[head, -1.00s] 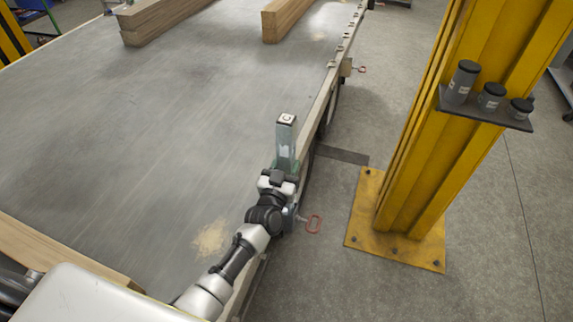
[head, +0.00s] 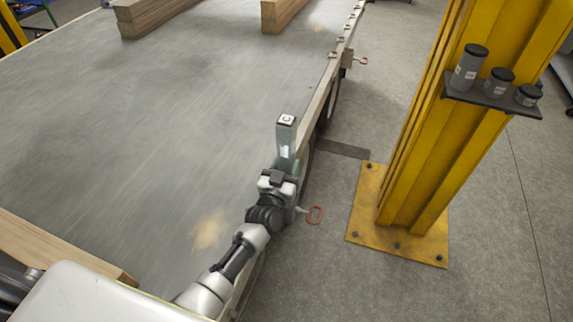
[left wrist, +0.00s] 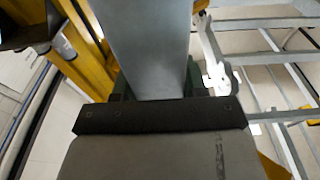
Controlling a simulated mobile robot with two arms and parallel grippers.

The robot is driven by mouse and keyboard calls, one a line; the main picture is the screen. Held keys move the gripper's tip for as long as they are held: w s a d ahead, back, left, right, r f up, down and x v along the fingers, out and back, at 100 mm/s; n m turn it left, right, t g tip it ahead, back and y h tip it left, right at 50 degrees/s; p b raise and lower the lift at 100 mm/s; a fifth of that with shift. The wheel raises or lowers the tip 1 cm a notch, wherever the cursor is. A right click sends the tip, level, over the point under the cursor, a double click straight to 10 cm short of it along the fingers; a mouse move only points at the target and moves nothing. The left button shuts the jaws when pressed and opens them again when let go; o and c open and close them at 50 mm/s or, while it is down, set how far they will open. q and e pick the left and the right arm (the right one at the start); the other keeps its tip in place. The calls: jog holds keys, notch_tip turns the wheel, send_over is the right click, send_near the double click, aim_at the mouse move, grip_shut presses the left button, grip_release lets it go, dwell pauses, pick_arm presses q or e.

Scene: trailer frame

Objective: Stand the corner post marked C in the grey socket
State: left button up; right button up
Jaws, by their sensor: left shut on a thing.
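The corner post marked C (head: 286,138) is a grey square post with a white C label on its top end. It stands about upright near the right edge of the trailer bed (head: 150,130) in the head view. My left gripper (head: 282,170) is shut on its lower part. The left wrist view shows the grey post (left wrist: 146,40) between the dark green fingers of the left gripper (left wrist: 155,84). The post's lower end is hidden by my gripper and arm. I cannot make out the grey socket. My right gripper is not in view.
A yellow pillar (head: 415,160) with a shelf of dark containers (head: 498,84) stands to the right. Wooden beams (head: 155,14) lie at the far end. The middle of the bed is clear.

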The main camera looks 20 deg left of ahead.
pick_arm(q)
jog(key=shift+r, duration=0.1)
jog(key=o, duration=1.3)
jog(key=shift+s+f, duration=0.2)
jog(key=s, duration=0.3)
jog(key=s+f, duration=0.1)
jog(key=s, duration=0.6)
jog(key=shift+s+a+f+b, duration=0.15)
jog(key=shift+s+a+b, duration=0.05)
jog(key=shift+b, duration=0.15)
